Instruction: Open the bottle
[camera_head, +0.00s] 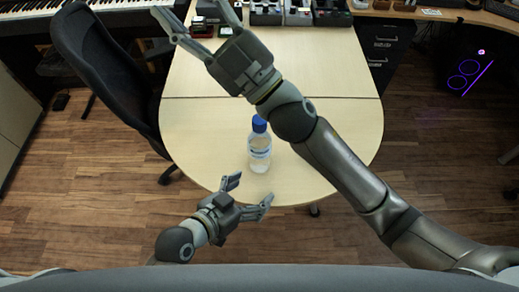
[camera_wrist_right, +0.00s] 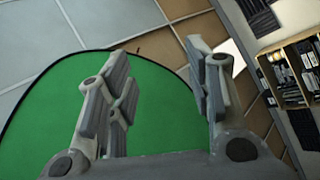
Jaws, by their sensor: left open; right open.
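A clear bottle (camera_head: 260,154) with a blue cap (camera_head: 259,124) and a pale label stands upright on the light wooden table (camera_head: 205,125), near its rounded front end. My left gripper (camera_head: 250,191) is open and empty, just in front of the bottle and a little to its left, apart from it. My right gripper (camera_head: 194,11) is open and empty, beyond the bottle and to its upper left, with its forearm crossing the picture right of the bottle. The right wrist view shows its spread fingers (camera_wrist_right: 157,58) with nothing between them; the bottle is not in that view.
A black office chair (camera_head: 95,65) stands against the table's left side. A dark drawer cabinet (camera_head: 382,45) is at the right. Small devices (camera_head: 297,14) sit at the table's far end. The right wrist view shows a green screen (camera_wrist_right: 60,105) and shelves (camera_wrist_right: 293,72).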

